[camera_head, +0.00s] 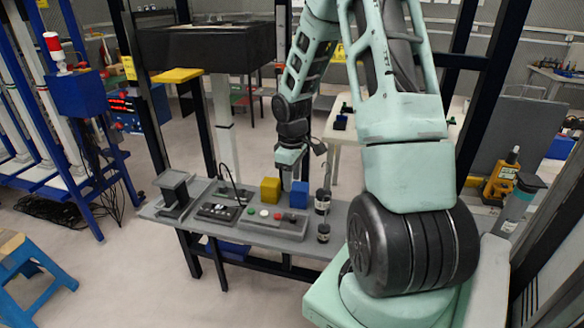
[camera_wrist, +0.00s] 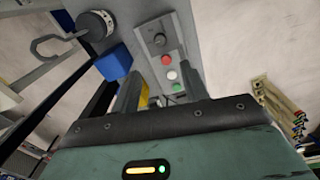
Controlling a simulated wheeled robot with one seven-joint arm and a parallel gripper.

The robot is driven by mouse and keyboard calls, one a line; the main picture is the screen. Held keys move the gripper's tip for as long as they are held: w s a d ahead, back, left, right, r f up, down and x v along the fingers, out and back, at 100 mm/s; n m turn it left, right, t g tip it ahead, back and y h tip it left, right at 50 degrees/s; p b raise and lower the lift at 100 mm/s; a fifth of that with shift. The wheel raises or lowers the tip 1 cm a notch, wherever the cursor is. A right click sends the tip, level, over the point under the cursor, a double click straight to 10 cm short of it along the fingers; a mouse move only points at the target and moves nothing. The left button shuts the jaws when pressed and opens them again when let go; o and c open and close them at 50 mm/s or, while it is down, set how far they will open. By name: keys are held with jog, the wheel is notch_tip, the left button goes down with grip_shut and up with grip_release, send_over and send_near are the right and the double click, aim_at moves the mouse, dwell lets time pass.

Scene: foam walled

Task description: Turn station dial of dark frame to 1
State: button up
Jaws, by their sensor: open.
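The station dial is a dark round knob (camera_wrist: 158,39) on a grey control panel (camera_wrist: 147,52). In the wrist view it lies beyond my fingertips, beside a red, a white and a green button. In the head view the panel (camera_head: 272,231) lies along the front of the grey bench, with the dial (camera_head: 291,218) at its right end. My gripper (camera_head: 291,178) is above the bench behind the panel, pointing down. In the wrist view its fingers (camera_wrist: 160,88) are apart with nothing between them, and clear of the dial. The dial's setting is too small to read.
A yellow block (camera_head: 270,190) and a blue block (camera_head: 299,194) stand behind the panel, close to my gripper. Dark cylinders (camera_head: 323,203) stand to the right. A dark device (camera_head: 218,212) and a black stand (camera_head: 174,193) are to the left. Dark frame posts (camera_head: 148,110) rise around the bench.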

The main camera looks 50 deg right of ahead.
jog(key=shift+r, duration=1.8)
